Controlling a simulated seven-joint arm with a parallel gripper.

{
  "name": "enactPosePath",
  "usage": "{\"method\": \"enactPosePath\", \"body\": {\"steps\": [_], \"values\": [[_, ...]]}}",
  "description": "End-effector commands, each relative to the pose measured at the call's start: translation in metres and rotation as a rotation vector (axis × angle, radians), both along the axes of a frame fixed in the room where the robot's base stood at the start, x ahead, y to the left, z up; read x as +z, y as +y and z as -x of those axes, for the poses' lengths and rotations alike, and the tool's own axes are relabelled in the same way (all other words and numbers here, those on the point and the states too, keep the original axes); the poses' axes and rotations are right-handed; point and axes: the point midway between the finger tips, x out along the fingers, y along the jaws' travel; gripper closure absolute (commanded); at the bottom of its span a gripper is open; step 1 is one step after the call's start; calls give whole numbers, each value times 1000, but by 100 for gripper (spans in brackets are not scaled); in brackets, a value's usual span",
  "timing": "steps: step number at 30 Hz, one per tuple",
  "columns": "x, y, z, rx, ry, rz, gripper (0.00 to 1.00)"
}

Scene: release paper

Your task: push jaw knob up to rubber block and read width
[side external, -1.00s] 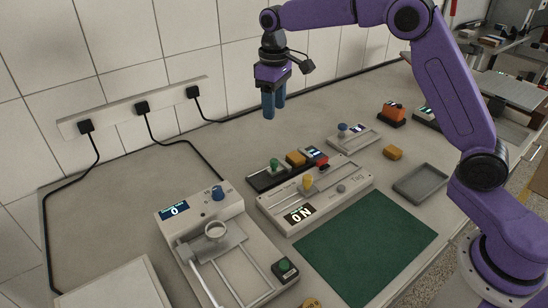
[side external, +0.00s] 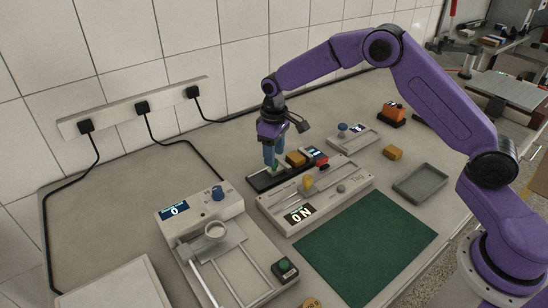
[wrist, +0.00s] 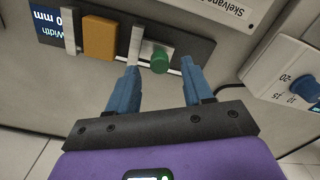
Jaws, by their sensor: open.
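The dark width gauge (wrist: 200,50) carries a green jaw knob (wrist: 160,60) beside a pale moving jaw (wrist: 135,46). The orange rubber block (wrist: 99,38) stands between this jaw and the fixed jaw (wrist: 68,30), with a small gap to the moving jaw. It also shows in the side view (side external: 296,159). The blue display (wrist: 46,24) is cut by the frame edge; "Width" and "0 mm" seem to show. My gripper (wrist: 159,66) is open, its blue fingers on either side of the knob; contact cannot be told. In the side view my gripper (side external: 271,163) largely hides the knob.
A white device with a yellow knob (side external: 308,182) stands in front of the gauge. A white device with a blue dial (side external: 218,193) stands at front left. A green mat (side external: 365,245), a grey tray (side external: 421,184) and another orange block (side external: 393,153) lie to the right.

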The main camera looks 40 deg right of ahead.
Motion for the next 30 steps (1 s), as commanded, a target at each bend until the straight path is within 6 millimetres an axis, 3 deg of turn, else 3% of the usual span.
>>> {"method": "enactPosePath", "body": {"steps": [6, 16, 17, 21, 26, 30], "values": [[-20, 0, 0, 0, 0, 0, 49], [-23, 0, 0, 0, -1, 0, 49], [-23, 0, 0, 0, -1, 0, 52], [-23, 0, 0, 0, -1, 0, 98], [-23, 0, 0, 0, -1, 0, 100], [-23, -13, -1, -2, 0, 0, 100]]}}
